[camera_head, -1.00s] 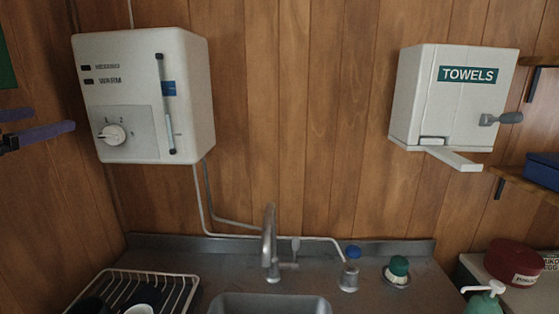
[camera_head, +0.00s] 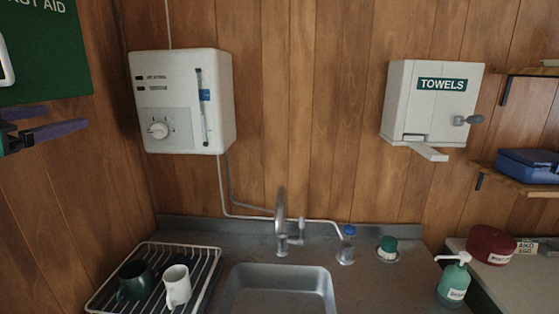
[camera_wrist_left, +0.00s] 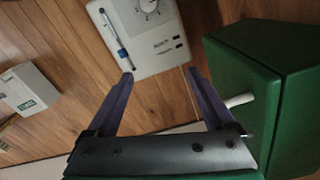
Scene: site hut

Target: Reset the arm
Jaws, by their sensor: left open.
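My left gripper (camera_head: 82,118) shows at the left edge of the head view, its purple-blue fingers held apart with nothing between them. In the left wrist view the open fingers (camera_wrist_left: 162,75) point towards the white wall heater (camera_wrist_left: 143,32), apart from it. The heater (camera_head: 181,103), with a dial and a sight tube, hangs on the wood wall right of the gripper in the head view. My right gripper is in neither view.
A green first aid cabinet (camera_head: 40,50) is close by my left gripper; it also shows in the wrist view (camera_wrist_left: 240,85). A sink (camera_head: 280,292), dish rack (camera_head: 205,262) with mugs, towel dispenser (camera_head: 432,105) and shelves (camera_head: 520,181) stand further right. Air before the wall is clear.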

